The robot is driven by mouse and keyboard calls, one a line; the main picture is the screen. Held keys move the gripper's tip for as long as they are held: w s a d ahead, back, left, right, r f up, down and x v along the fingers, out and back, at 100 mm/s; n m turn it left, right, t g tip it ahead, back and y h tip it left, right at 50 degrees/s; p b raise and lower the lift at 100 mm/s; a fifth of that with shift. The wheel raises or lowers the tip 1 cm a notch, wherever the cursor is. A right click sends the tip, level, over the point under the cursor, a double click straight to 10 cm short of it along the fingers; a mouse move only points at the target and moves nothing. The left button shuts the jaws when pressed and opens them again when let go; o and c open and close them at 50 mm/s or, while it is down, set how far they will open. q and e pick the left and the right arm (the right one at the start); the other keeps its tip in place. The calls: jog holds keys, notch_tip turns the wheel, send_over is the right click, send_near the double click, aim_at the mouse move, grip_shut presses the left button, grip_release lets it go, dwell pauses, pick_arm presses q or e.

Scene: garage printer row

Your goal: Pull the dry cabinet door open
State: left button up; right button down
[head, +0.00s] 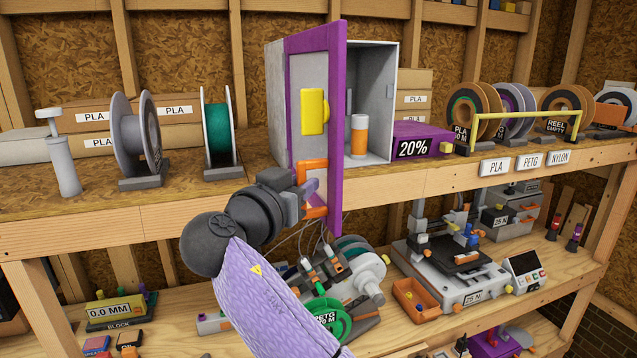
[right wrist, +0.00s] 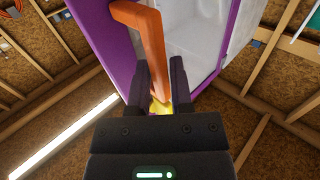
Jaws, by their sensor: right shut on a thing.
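The dry cabinet (head: 377,55) is a grey box standing on the upper shelf. Its purple-framed door (head: 338,130) stands swung open, out toward me, with the cabinet's inside visible to its right. An orange handle (head: 314,165) is on the lower part of the door, below a yellow block (head: 314,111). My right gripper (head: 306,189) is shut on the handle. In the right wrist view, the orange handle (right wrist: 152,50) runs down between the two dark fingers (right wrist: 160,88), with the purple door (right wrist: 95,30) behind. My left gripper is not in view.
A green spool (head: 218,130) and a grey spool (head: 128,140) stand to the left. A printer (head: 460,262) is on the lower shelf.

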jog(key=shift+a+r, duration=0.1)
jog(key=shift+a, duration=0.25)
jog(key=c, duration=0.9)
grip_release()
jog(key=shift+o, duration=1.2)
jog(key=shift+w, duration=0.15)
jog(key=shift+o, duration=0.2)
jog(key=shift+w+a, duration=0.1)
jog(key=shift+w, duration=0.05)
jog(key=b+v, duration=0.3)
jog(key=v, duration=0.7)
